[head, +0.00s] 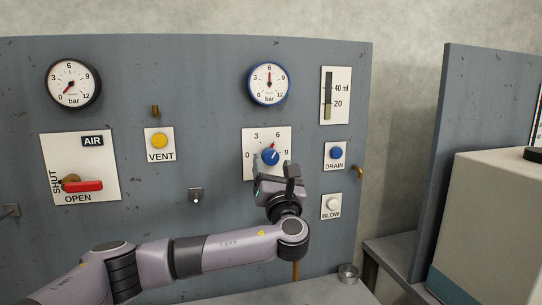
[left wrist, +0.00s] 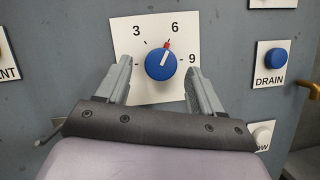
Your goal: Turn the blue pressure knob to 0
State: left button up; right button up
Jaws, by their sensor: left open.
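The blue pressure knob (head: 270,156) sits on a white dial plate marked 0, 3, 6 and 9. It also shows in the left wrist view (left wrist: 161,66). Its white line points up and slightly right, toward a red mark (left wrist: 167,43) just short of the 6. My left gripper (head: 274,173) is in front of the plate's lower part. In the left wrist view its open fingers (left wrist: 158,70) stand left and right of the knob, with gaps on both sides. The 0 is hidden behind the left finger there. My right gripper is not in view.
The gauge (head: 269,84) above the knob reads about 6 bar. The blue DRAIN button (head: 337,153) and white BLOW button (head: 332,203) are right of the plate. The yellow VENT button (head: 159,141) and red AIR valve handle (head: 82,186) are to the left.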

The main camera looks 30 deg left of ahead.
aim_at(272, 160)
pick_arm(q)
jog(key=shift+p+x, duration=0.35)
jog(key=shift+x, duration=1.6)
jog(key=c, duration=1)
jog(key=shift+c, duration=0.2)
